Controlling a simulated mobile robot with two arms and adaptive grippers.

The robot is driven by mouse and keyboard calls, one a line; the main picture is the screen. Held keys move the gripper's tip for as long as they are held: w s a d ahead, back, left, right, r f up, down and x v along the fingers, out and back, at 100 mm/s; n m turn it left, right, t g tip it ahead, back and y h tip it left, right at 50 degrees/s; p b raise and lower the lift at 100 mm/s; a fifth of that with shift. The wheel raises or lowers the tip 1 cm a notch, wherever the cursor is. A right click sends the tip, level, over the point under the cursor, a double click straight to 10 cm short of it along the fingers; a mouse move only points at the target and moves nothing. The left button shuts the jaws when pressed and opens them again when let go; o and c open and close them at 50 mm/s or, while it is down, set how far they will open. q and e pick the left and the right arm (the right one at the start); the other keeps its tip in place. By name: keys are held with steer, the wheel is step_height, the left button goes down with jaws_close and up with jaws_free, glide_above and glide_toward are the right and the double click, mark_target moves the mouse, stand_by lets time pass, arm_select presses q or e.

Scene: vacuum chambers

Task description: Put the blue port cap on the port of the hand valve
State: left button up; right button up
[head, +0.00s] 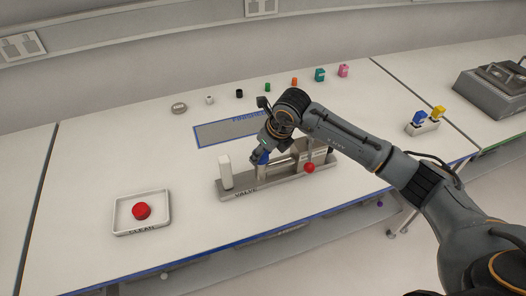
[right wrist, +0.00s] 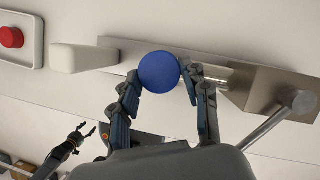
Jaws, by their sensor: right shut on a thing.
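The hand valve is a grey base plate marked VALVE (head: 243,191) with a white upright block (head: 225,172) at its left end, a silver pipe and a red lever knob (head: 309,168). My right gripper (head: 262,156) is shut on the blue port cap (head: 264,159) at the valve's left part. In the right wrist view the cap is a round blue disc (right wrist: 159,72) between the fingertips. The cap and fingers hide the port, and I cannot tell whether they touch. My left gripper (right wrist: 87,130) shows only in the right wrist view, apart from the valve, fingers spread and empty.
A white tray marked CLEAN (head: 155,229) with a red piece (head: 141,211) lies at the left. A blue-bordered grey mat (head: 212,134) lies behind the valve. Several small coloured caps line the back. A stand with blue and yellow pieces (head: 425,128) is at the right.

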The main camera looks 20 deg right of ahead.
steer(key=o, duration=0.9)
steer(key=shift+c, duration=0.2)
steer(key=shift+r, duration=0.1)
steer(key=v, duration=1.2)
